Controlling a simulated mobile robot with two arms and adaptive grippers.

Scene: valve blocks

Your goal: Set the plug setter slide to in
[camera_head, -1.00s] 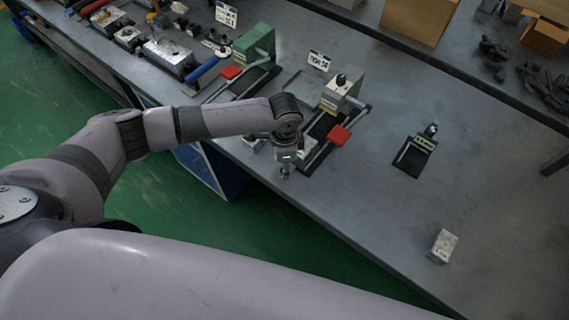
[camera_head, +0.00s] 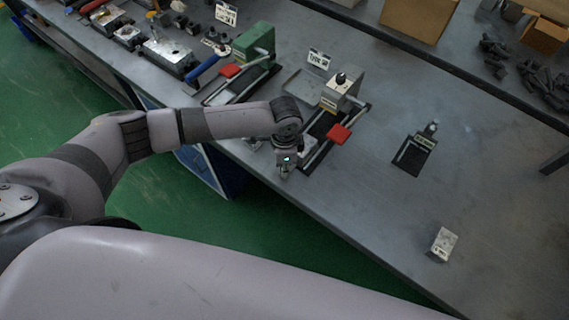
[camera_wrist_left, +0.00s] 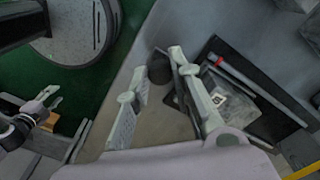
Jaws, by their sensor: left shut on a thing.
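The fixture beside my left gripper, a grey block (camera_head: 342,90) with a black knob on top, black base, side rails and red grip (camera_head: 339,134), seems to be the plug setter; its label is unreadable. My left gripper (camera_head: 284,173) is low at the fixture's near end, by the bench edge. In the left wrist view, its pale fingers (camera_wrist_left: 157,72) are at a dark round knob (camera_wrist_left: 160,68), and it is shut on it. The knob is hidden in the head view. My right gripper (camera_wrist_left: 52,98) seems to show open, far off in the wrist view.
A green fixture (camera_head: 255,45) with a red grip stands left of the grey one. A small black fixture (camera_head: 412,157) and a pale block (camera_head: 443,245) are to the right. Cardboard boxes (camera_head: 418,18) stand at the back. The bench (camera_head: 350,205) is clear around the pale block.

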